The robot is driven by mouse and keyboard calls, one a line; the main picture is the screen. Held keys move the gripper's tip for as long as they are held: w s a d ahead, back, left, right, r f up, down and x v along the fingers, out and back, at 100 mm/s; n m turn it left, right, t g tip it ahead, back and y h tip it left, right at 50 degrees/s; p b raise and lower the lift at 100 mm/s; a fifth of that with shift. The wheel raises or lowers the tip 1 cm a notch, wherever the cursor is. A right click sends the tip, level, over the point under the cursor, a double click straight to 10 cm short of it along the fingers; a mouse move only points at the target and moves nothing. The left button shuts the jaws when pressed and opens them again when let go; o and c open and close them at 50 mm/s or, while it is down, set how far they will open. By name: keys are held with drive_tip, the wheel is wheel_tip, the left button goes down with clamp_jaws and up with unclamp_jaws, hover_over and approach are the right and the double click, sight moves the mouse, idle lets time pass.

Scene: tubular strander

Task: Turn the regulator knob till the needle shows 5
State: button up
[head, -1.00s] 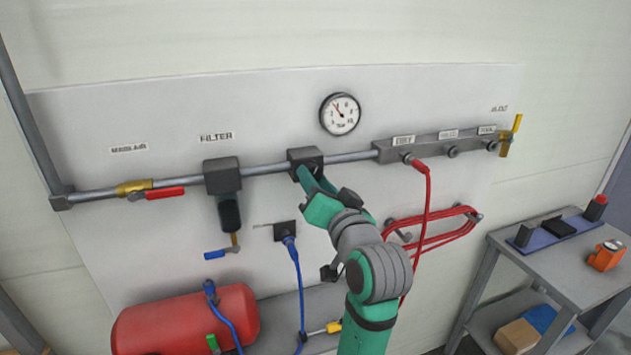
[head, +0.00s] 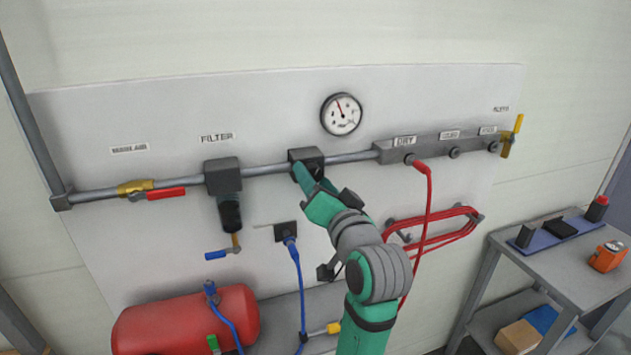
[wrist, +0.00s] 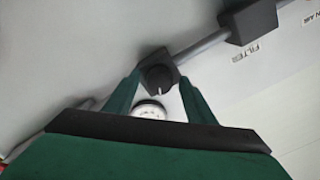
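The round white pressure gauge (head: 341,114) is on the panel above the pipe. Its thin red needle points up and slightly left; the numbers are too small to read surely. The dark regulator block (head: 306,156) sits on the pipe below and left of the gauge. My gripper (head: 301,172) reaches it from the lower right and hides the knob there. In the wrist view, the black regulator knob (wrist: 157,79) with a pale mark lies between the two green fingertips, which appear shut on its sides. The gauge (wrist: 150,109) shows partly behind my gripper.
The filter (head: 223,178) and a red-handled valve (head: 160,194) are to the left on the pipe. A manifold (head: 436,148) with a red hose is to the right. A red tank (head: 187,318) lies below, and a grey cart (head: 560,262) stands at the right.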

drive_tip(key=shift+s, duration=0.15)
drive_tip(key=v, duration=1)
drive_tip(key=shift+s+d, duration=0.15)
drive_tip(key=shift+s, duration=0.15)
idle(3.0)
drive_tip(key=w+a+n, duration=0.1)
drive_tip(key=w+n, duration=0.1)
drive_tip(key=w, duration=0.1)
drive_tip(key=w+a+n, duration=0.1)
drive_tip(key=w+n, duration=0.2)
drive_tip(key=w, duration=0.1)
drive_tip(key=w+a+n, duration=0.1)
drive_tip(key=w+n, duration=0.2)
drive_tip(key=shift+w+a+r, duration=0.35)
drive_tip(key=shift+w, duration=0.05)
idle(0.3)
drive_tip(key=c, duration=1)
